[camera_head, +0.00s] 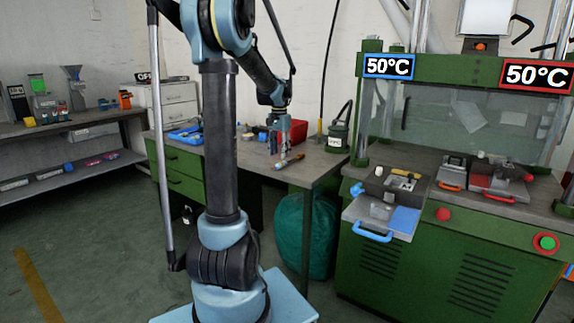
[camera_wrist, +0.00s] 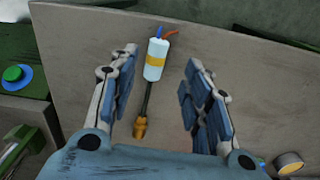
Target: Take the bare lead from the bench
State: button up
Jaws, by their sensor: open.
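The lead (camera_wrist: 155,63) lies on the bench in the wrist view. It has a pale cylinder with a yellow band, red and blue wire ends, a dark stem and a brass-coloured end. In the head view it shows small on the bench (camera_head: 290,160), near the front edge. My gripper (camera_wrist: 162,62) is open, with one finger on each side of the lead and clear space to both sides. In the head view my gripper (camera_head: 278,140) hangs over the bench, just above the lead. Whether the fingertips reach down to the bench top is hard to tell.
A small round yellow-rimmed item (camera_wrist: 289,163) lies right of my gripper in the wrist view. The green press (camera_head: 470,70) stands to the right.

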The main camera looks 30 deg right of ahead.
jog(key=shift+s+d+f, duration=0.1)
jog(key=shift+f, duration=1.2)
jog(key=shift+s+d+f, duration=0.1)
jog(key=shift+f, duration=1.2)
grip_shut()
